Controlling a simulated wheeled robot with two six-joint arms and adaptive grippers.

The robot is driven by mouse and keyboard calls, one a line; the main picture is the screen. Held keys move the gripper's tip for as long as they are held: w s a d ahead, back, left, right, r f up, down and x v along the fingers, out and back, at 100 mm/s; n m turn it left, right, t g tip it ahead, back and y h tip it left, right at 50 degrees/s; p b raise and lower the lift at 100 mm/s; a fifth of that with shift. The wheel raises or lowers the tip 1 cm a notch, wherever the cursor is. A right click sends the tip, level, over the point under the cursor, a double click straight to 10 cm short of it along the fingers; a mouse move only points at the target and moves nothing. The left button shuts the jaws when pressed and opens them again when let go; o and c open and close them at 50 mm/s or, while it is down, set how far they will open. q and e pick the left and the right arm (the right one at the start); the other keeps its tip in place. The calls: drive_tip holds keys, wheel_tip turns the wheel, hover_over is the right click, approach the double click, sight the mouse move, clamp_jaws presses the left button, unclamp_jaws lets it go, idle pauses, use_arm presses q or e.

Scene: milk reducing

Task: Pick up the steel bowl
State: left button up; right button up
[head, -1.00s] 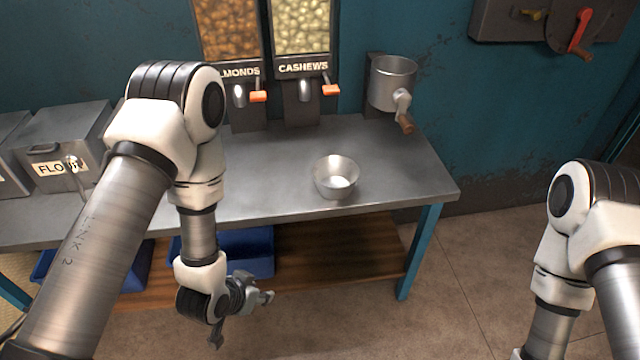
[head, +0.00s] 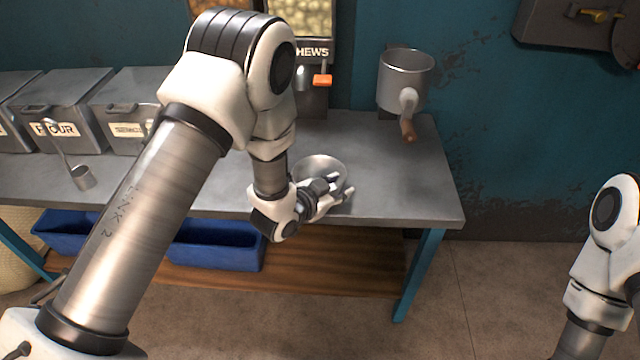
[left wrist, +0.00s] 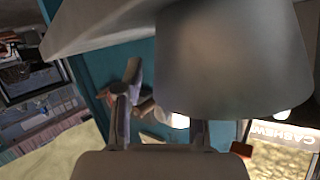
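The steel bowl (head: 318,163) stands on the metal table near its front edge, partly hidden behind my left gripper (head: 341,185). In the left wrist view the bowl (left wrist: 235,60) fills the upper right, close to the camera. The left gripper's two fingers (left wrist: 160,125) show there spread apart, with the bowl ahead of and beside the right-hand one. I cannot tell whether they touch it. My right arm shows at the right edge of the head view, with its gripper out of frame.
A metal cup with a crank (head: 405,80) hangs on the wall behind the table's right part. The nut dispenser (head: 312,45) stands behind the bowl. Bins (head: 68,110) and a scoop (head: 82,178) are at left. The table's right end (head: 405,190) is clear.

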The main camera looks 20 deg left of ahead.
use_arm(q)
drive_tip(key=shift+s, duration=0.1)
drive_tip(key=shift+c, duration=0.6)
clamp_jaws()
